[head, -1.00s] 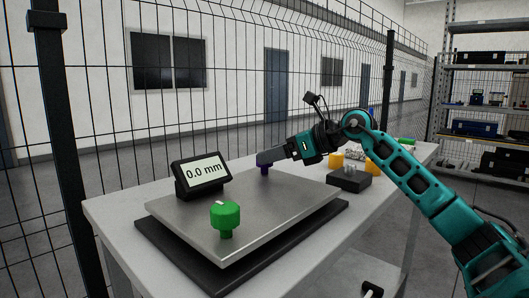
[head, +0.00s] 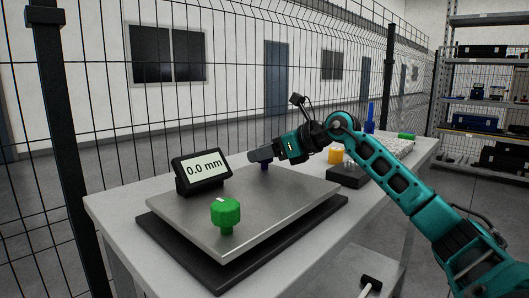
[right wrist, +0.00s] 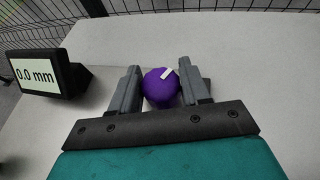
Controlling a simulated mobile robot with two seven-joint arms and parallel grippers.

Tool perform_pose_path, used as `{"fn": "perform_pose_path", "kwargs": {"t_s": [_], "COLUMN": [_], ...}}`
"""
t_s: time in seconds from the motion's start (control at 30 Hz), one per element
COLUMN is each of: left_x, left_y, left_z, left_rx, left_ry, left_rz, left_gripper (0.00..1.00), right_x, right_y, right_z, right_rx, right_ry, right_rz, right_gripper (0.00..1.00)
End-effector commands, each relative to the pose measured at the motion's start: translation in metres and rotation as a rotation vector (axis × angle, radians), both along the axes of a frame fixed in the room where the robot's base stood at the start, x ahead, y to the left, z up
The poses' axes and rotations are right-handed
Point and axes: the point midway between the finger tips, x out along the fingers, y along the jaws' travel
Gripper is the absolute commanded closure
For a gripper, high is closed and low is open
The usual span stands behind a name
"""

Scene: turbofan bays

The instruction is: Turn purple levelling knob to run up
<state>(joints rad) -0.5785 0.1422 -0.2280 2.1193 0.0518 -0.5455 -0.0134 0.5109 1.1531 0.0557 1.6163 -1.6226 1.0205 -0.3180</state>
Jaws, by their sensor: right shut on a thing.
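The purple levelling knob (head: 264,166) stands at the far corner of the metal plate (head: 255,200). In the right wrist view the knob (right wrist: 160,92) has a round purple top with a white mark pointing up and slightly right. My right gripper (head: 258,156) is shut on the knob, one finger on each side, and hides much of it in the head view. The display (head: 199,172) on the plate reads 0.0 mm, also in the right wrist view (right wrist: 38,75). My left gripper is not in view.
A green knob (head: 226,214) stands at the plate's near corner. A wire fence (head: 225,100) runs behind the table; shelves (head: 490,90) stand at the right.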

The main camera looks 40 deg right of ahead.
Motion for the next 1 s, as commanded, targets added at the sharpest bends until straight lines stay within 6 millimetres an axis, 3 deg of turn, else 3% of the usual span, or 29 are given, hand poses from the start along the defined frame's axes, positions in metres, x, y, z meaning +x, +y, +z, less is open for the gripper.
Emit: {"fn": "perform_pose_path", "kwargs": {"t_s": [0.23,0.57,1.0], "left_x": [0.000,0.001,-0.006], "left_y": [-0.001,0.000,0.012], "left_z": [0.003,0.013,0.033], "left_rx": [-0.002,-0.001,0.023], "left_ry": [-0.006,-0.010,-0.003], "left_rz": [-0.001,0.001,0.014], "left_gripper": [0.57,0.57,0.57], "right_x": [0.000,0.000,0.000], "right_y": [0.000,-0.001,-0.001], "right_z": [0.000,0.002,0.006], "right_rx": [0.000,0.002,0.004], "right_ry": [0.000,0.002,0.002], "right_rz": [0.000,0.066,0.354], "right_gripper": [0.84,0.84,0.84]}}
